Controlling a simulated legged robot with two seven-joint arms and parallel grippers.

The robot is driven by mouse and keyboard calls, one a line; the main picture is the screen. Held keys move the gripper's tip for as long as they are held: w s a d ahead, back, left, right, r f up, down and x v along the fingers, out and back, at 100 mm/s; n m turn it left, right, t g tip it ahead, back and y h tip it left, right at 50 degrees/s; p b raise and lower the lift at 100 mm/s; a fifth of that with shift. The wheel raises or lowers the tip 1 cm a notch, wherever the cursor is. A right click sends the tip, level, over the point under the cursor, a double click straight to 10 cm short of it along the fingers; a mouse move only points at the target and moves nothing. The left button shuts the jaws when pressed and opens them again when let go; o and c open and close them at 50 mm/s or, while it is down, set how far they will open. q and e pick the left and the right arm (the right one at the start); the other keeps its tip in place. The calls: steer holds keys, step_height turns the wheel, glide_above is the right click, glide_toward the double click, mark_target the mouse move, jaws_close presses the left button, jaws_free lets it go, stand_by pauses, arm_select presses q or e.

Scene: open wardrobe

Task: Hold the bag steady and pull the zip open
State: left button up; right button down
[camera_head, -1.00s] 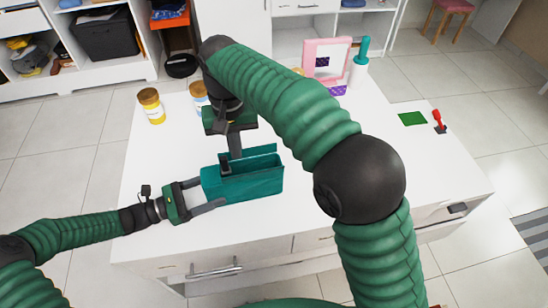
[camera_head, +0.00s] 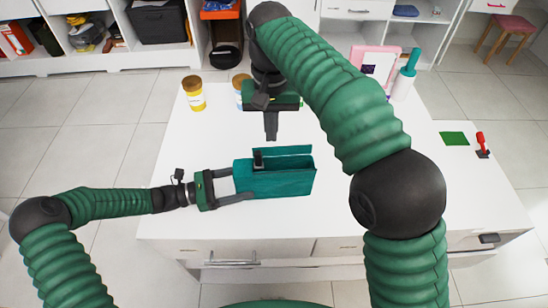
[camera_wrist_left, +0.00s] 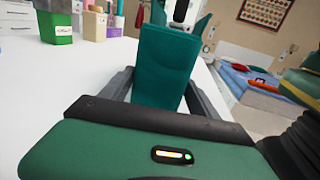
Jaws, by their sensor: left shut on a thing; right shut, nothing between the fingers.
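The teal bag (camera_head: 285,180) stands on the white table, its top showing an open gap with a raised far side. It also shows in the left wrist view (camera_wrist_left: 165,65). My left gripper (camera_head: 238,183) is shut on the bag's left end, with a finger along each side. A small dark tab (camera_head: 258,160), perhaps the zip pull, stands up at the left end of the bag's top. My right gripper (camera_head: 271,135) is shut and empty, behind and above the bag, apart from the tab. The bag's underside is hidden.
On the white table (camera_head: 180,215), a yellow jar (camera_head: 193,95) and another jar (camera_head: 240,88) stand at the back left. A pink frame (camera_head: 375,65) and teal-capped bottle (camera_head: 405,75) stand at the back right. A green card (camera_head: 454,138) and red-handled item (camera_head: 481,143) lie at right.

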arm_select(q)
steer(key=o, duration=1.2)
steer(key=shift+o, duration=0.8)
steer(key=shift+a, duration=0.1)
steer(key=shift+r+p+v, duration=0.25)
steer(key=shift+p+v, duration=0.2)
steer(key=shift+v, duration=0.7)
steer(key=shift+r+p+v, duration=0.15)
steer(key=shift+p+v, duration=0.1)
steer(key=shift+v, duration=1.05)
steer(key=shift+r+p+v, duration=0.15)
steer(key=shift+p+v, duration=0.1)
steer(key=shift+v, duration=1.1)
steer(key=shift+a, duration=0.15)
